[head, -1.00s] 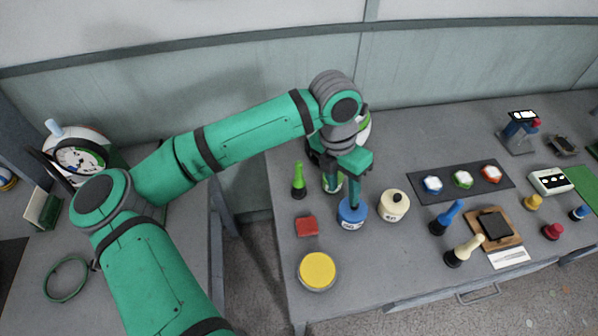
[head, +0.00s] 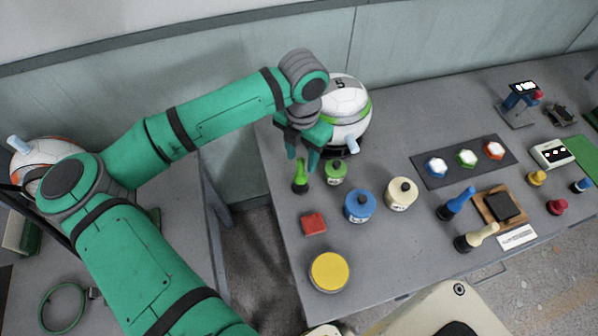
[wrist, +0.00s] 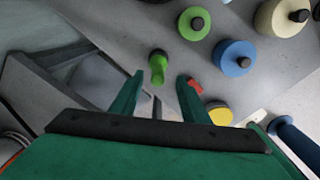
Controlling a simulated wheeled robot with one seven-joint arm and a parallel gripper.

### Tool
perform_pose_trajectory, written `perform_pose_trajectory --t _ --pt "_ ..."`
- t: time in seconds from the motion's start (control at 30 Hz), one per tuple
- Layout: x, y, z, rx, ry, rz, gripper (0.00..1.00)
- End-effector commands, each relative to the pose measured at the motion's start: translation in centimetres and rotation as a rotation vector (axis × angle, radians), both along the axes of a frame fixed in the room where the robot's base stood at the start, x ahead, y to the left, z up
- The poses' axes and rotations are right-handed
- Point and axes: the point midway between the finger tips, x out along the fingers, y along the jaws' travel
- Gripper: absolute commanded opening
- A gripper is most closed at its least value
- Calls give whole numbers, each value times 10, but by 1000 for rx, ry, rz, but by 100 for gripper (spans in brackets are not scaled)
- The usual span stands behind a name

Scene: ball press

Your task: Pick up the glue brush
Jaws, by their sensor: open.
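An upright green handle (head: 300,177) with a dark base stands near the table's left edge; I cannot tell for certain that it is the glue brush. In the wrist view it (wrist: 157,66) shows just beyond and between my fingertips, its lower end tapering toward me. My gripper (head: 302,158) is open and empty, pointing down just over the handle's top, with its fingers on either side in the picture. In the wrist view the two green fingers (wrist: 160,80) are spread wide.
Close right stand a green pot (head: 335,174), a blue pot (head: 360,207) and a cream pot (head: 401,195). A red block (head: 314,223) and a yellow-topped tin (head: 329,272) lie in front. A white and green ball (head: 347,105) is behind my gripper.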

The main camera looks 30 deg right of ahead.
Motion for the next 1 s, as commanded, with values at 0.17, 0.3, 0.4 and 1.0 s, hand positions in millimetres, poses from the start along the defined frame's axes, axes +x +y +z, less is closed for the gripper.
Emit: perform_pose_trajectory --t 0.17,0.3,0.4,1.0 --pt "1 1 -11 0 1 3 42" --pt "2 3 -27 0 3 6 42" --pt "4 3 -41 0 3 7 42" --pt "4 4 -60 0 0 6 6"
